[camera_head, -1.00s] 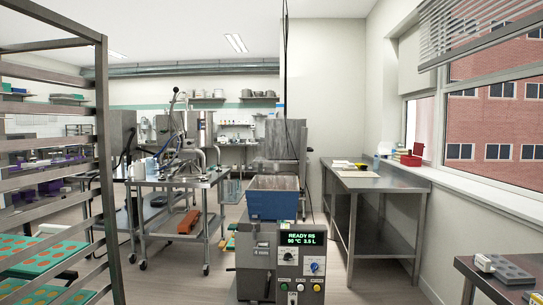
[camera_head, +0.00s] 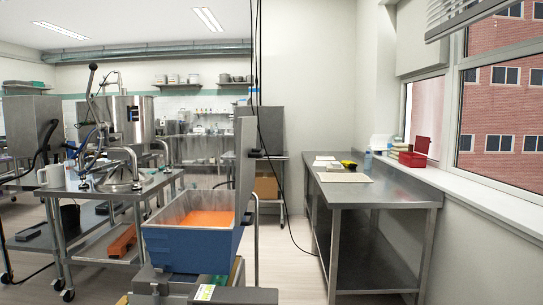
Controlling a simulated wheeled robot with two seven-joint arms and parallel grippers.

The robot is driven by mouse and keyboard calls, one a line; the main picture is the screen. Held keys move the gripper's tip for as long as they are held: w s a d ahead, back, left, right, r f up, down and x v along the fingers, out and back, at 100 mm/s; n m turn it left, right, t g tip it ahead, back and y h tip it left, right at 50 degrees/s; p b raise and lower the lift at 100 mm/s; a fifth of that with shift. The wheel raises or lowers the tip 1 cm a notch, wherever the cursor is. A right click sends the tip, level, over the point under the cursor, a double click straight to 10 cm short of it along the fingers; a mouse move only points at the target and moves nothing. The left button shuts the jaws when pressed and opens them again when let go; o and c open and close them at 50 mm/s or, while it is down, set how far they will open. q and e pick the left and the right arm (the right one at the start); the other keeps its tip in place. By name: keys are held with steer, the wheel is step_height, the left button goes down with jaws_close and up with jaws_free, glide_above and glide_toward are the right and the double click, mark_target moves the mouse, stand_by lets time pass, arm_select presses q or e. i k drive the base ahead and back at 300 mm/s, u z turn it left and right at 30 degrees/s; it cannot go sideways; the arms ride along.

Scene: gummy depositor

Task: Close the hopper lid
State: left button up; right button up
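The hopper (camera_head: 193,250) is a blue-fronted box with a steel inside, on top of the depositor at the lower middle of the head view. Orange material (camera_head: 206,220) shows inside it. The hopper lid (camera_head: 244,165) is open: a grey panel standing upright at the hopper's right side, seen nearly edge-on, with a small dark part on its right face. Neither of my grippers is in view.
A steel table (camera_head: 375,195) with trays stands along the window wall at right. A steel cart (camera_head: 100,195) with a kettle (camera_head: 128,118) stands at left. A dark cable hangs behind the lid. Floor shows between hopper and right table.

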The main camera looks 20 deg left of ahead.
mark_target(247, 152)
steer(key=i, duration=1.15)
steer(key=u, duration=0.95)
steer(key=k, duration=0.35)
steer(key=u, duration=0.5)
